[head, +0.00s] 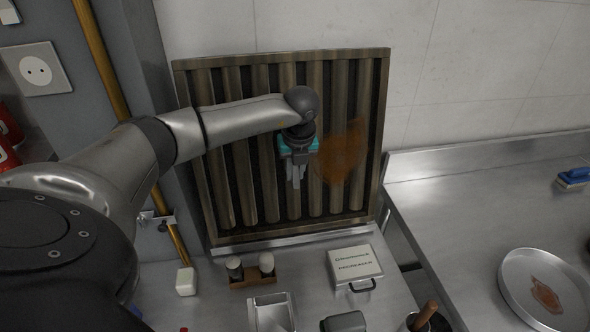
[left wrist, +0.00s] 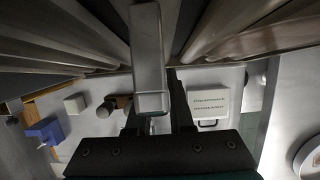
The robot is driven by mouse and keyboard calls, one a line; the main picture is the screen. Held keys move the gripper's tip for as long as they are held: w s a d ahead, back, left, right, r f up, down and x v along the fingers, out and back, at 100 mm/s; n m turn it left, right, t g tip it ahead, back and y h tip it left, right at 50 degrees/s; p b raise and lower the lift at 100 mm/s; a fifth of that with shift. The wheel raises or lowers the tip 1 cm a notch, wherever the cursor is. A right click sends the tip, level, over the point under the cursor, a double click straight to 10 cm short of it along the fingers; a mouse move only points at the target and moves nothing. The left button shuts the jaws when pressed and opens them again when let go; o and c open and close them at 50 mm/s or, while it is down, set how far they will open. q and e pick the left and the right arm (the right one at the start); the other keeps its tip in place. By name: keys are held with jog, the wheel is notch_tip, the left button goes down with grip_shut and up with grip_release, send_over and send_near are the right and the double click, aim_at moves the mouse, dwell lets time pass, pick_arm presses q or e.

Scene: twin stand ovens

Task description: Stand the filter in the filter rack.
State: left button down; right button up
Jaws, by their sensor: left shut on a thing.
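The filter (head: 230,180) is a large square metal panel with upright slats, upright and leaning back slightly in front of the tiled wall. A brown-orange greasy stain (head: 343,152) marks its right half. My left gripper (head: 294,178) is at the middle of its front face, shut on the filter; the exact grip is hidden. The slats also show close up in the left wrist view (left wrist: 225,25). A pale metal rail (head: 300,239) runs along the filter's bottom edge, apparently the filter rack; I cannot tell whether the filter touches it. My right gripper is out of view.
On the steel counter below stand two shakers in a wooden holder (head: 251,280), a white degreaser box (head: 355,266), and a small metal tray (head: 271,312). A round plate (head: 545,290) and blue brush (head: 573,178) lie on the right counter. A brass pipe (head: 103,55) runs at left.

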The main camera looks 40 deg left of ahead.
pick_arm(q)
jog(key=shift+d+f+b, duration=0.1)
jog(key=shift+f+b, duration=0.35)
jog(key=shift+f, duration=0.15)
dwell(0.3)
jog(key=c, duration=0.8)
grip_release()
jog(key=shift+o, duration=0.4)
jog(key=shift+s+d+f, duration=0.1)
jog(key=shift+s+f, duration=0.1)
jog(key=shift+f, duration=0.1)
jog(key=shift+r, duration=0.5)
jog(key=v, duration=1.4)
jog(key=shift+d+r, duration=0.15)
jog(key=shift+r, duration=0.15)
